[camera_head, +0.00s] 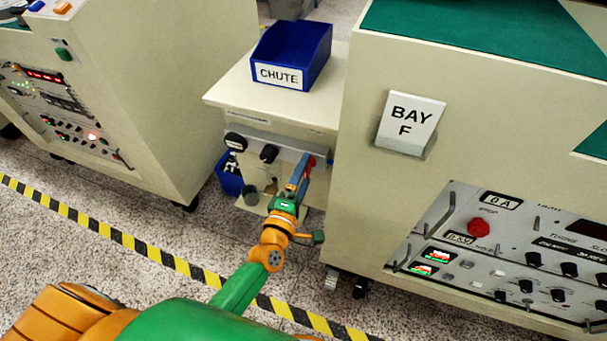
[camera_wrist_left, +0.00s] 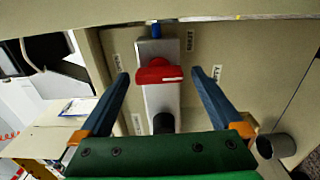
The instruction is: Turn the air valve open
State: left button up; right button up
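The red air valve handle (camera_wrist_left: 160,72) sits on a grey metal manifold (camera_wrist_left: 161,100) on the cabinet front, crosswise to the manifold in the left wrist view. In the head view only a bit of the red handle (camera_head: 311,163) shows beside my gripper. My left gripper (camera_wrist_left: 158,78) is open, with one blue finger on each side of the handle and a gap to each. In the head view the left gripper (camera_head: 301,170) reaches to the panel under the small table. My right gripper is not in view.
A blue bin labelled CHUTE (camera_head: 292,55) stands on the small cabinet (camera_head: 240,88). A large cabinet marked BAY F (camera_head: 300,215) has its body close on the right. Black knobs (camera_head: 268,153) sit left of my gripper. Striped floor tape (camera_head: 150,250) crosses in front.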

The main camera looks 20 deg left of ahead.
pick_arm(q)
jog(key=s, duration=0.7)
jog(key=shift+p, duration=0.3)
jog(key=shift+a, duration=0.1)
jog(key=s+f+m+g+h, duration=0.1)
jog(key=s+f+m+g, duration=0.45)
jog(key=f, duration=0.65)
jog(key=s+f+m+g, duration=0.4)
jog(key=s+f+m, duration=0.3)
jog(key=f, duration=0.5)
jog(key=s+a+f+m+g, duration=0.2)
jog(key=s+f+m+g, duration=0.3)
jog(key=s, duration=0.5)
jog(key=s+a+f+m+g+y, duration=0.2)
jog(key=s+a+f+m+g, duration=0.15)
jog(key=s, duration=0.65)
notch_tip(320, 180, up, 14)
jog(key=w+t+p, duration=0.1)
jog(key=p, duration=1.3)
jog(key=shift+d+n+p, duration=0.25)
jog(key=shift+n+p, duration=0.05)
jog(key=shift+n, duration=0.1)
